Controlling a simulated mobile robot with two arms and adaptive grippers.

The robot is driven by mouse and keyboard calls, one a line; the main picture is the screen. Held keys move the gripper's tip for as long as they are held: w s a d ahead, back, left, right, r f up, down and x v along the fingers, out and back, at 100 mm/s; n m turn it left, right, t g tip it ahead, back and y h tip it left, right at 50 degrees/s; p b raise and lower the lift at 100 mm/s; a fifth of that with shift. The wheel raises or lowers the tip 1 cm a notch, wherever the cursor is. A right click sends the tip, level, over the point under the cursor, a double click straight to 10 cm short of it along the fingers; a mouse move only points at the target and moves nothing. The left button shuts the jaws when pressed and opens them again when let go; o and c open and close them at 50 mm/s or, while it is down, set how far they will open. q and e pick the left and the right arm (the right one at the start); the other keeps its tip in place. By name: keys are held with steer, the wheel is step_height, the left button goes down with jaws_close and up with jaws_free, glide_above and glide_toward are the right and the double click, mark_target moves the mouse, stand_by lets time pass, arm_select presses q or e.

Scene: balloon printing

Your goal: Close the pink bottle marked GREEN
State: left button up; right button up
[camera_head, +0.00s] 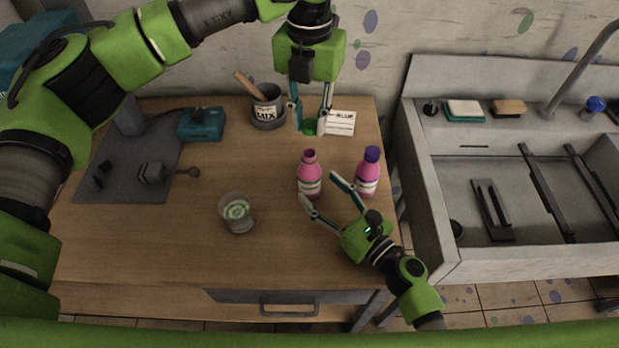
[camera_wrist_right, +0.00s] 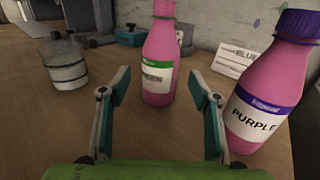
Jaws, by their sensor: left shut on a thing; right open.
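The pink bottle with a green label band (camera_head: 309,178) stands upright on the table, its mouth uncapped. It shows in the right wrist view (camera_wrist_right: 160,52), where its top is cut off and its label text is too small to read. My left gripper (camera_head: 311,129) is above the table behind this bottle, shut on a small green piece that looks like a cap (camera_head: 309,127). My right gripper (camera_head: 318,187) is open in front of the bottle. In the wrist view its fingers (camera_wrist_right: 160,82) are on either side of the bottle, apparently not touching it.
A pink bottle labelled PURPLE (camera_head: 367,175), with a purple cap, stands close right of my right gripper. A glass (camera_head: 237,212) with a green mark stands left. A MIX pot (camera_head: 267,107) and a card (camera_head: 341,123) are behind. The sink (camera_head: 500,200) is right. The table's front is clear.

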arm_select(q)
steer(key=shift+w, duration=0.1)
arm_select(e)
steer(key=shift+x, duration=2.75)
steer(key=shift+c, duration=0.4)
jaws_close()
arm_select(q)
glide_above(309, 154)
steer(key=shift+f, duration=2.55)
steer(key=shift+f, duration=0.85)
steer(key=shift+f, duration=0.6)
